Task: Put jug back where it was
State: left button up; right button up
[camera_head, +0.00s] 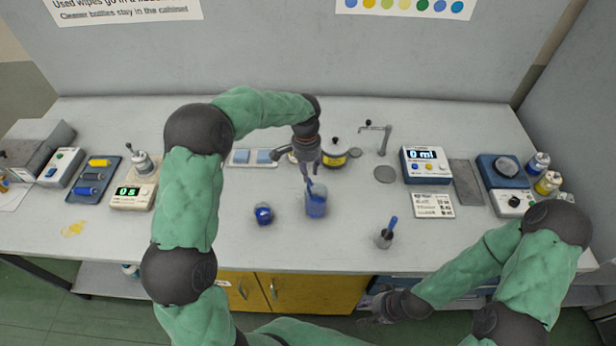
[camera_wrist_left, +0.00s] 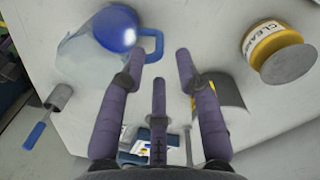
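A clear jug (camera_head: 316,205) with a bluish tint stands on the middle of the worktop. My left gripper (camera_head: 308,178) is just above and behind it, fingers pointing down. In the left wrist view the jug (camera_wrist_left: 82,58) is at upper left, its blue handle (camera_wrist_left: 152,44) just beyond the spread, empty fingertips (camera_wrist_left: 157,62). The gripper looks open, and I see no grip on the handle. A shiny blue round shape overlaps the jug there; I cannot tell whether it lies inside or behind. My right gripper (camera_head: 376,308) is low in front of the table edge, its finger state unclear.
A blue ball-like item (camera_head: 263,213) sits left of the jug. A yellow-labelled cleaner tin (camera_head: 335,153) is behind. The "0 ml" display box (camera_head: 426,164) and a thin tap stand (camera_head: 384,138) are right.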

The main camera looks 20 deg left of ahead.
pick_arm(q)
notch_tip(320, 180, up, 6)
jog(key=shift+w+a+f+p, duration=0.1)
jog(key=shift+p, duration=0.5)
